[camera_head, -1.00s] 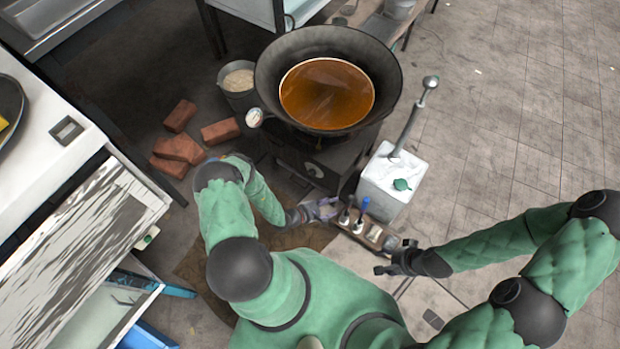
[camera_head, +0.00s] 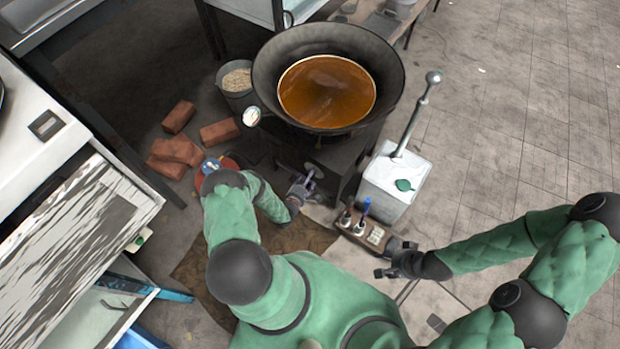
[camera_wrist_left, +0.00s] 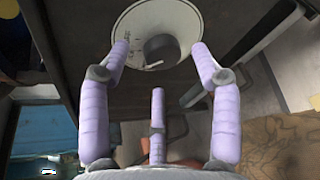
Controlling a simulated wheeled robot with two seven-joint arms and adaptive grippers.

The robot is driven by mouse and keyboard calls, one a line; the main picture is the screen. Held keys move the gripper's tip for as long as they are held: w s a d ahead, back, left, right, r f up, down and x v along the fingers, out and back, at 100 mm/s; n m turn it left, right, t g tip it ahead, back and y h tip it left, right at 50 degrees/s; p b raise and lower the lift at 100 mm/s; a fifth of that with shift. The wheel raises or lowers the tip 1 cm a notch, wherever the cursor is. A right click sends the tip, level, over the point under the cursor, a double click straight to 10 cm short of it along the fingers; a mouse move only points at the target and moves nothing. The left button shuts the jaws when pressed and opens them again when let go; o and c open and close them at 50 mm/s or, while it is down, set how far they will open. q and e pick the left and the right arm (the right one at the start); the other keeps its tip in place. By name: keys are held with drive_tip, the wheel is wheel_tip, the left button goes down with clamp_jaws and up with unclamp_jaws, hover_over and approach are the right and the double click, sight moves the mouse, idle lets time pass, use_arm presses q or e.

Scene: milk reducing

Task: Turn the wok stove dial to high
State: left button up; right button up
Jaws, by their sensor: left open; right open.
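The wok stove (camera_head: 322,165) is a dark box under the wok (camera_head: 390,85), which holds brown liquid. In the left wrist view, the stove dial is a round white plate (camera_wrist_left: 130,50) with a dark grey knob (camera_wrist_left: 162,50) at its centre. My left gripper (camera_head: 305,184) is at the stove's front. In the left wrist view its purple fingers (camera_wrist_left: 160,65) are spread, with the knob ahead between the two upper fingertips; contact cannot be told. The plate's markings are too small to read. The dial is not clear in the head view. My right gripper (camera_head: 391,264) is open and empty.
A white canister (camera_head: 385,190) with a lever stands right of the stove. A small holder (camera_head: 374,237) with tools lies between my grippers. Bricks (camera_head: 178,150) and a bucket (camera_head: 237,80) are left of the stove. Open floor lies to the right.

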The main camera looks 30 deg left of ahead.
use_arm(q)
drive_tip(key=shift+b+x, duration=0.3)
drive_tip(key=shift+x, duration=0.6)
drive_tip(key=c, duration=1.1)
